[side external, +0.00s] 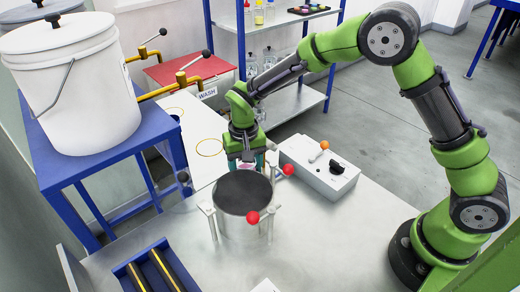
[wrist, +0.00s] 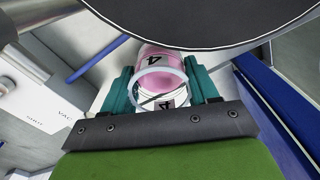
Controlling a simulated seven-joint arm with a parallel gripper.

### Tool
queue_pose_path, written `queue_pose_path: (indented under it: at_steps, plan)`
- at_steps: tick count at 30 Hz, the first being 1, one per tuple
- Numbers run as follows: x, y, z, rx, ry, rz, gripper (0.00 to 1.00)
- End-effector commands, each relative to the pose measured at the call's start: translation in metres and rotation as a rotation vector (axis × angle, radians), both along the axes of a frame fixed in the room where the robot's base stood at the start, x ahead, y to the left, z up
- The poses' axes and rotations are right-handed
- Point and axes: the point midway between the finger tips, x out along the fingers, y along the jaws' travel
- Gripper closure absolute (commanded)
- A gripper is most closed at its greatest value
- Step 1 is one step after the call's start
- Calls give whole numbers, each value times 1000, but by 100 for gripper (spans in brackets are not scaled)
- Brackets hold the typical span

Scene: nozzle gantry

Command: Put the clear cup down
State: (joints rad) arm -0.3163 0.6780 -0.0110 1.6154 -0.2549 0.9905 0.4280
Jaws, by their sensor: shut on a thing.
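The clear cup shows in the wrist view as a clear-walled cup (wrist: 165,62) with pink contents and a black "4" label. My gripper (wrist: 162,88) is shut on it, with one teal finger on each side. In the side view my gripper (side external: 247,158) is low, just behind the dark-topped metal cylinder.
The metal cylinder (side external: 243,228) with red-knobbed clamps stands close in front of the gripper. A white control box (side external: 318,170) is to the right. A white panel with yellow rings (side external: 209,147) lies left. A white bucket (side external: 65,95) stands on a blue stand. The steel table's right side is clear.

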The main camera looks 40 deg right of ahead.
Motion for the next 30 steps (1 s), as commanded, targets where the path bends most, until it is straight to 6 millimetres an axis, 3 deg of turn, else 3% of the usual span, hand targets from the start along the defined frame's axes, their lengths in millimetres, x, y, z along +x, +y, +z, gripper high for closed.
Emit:
queue_pose_path:
  at_steps: [11,12,16,25,30]
  plan:
    - [0,0,-4,0,0,0,74]
    - [0,0,-4,0,0,-1,35]
    - [0,0,-4,0,0,0,15]
    - [0,0,0,1,-1,0,15]
    - [1,1,25,2,-5,-2,15]
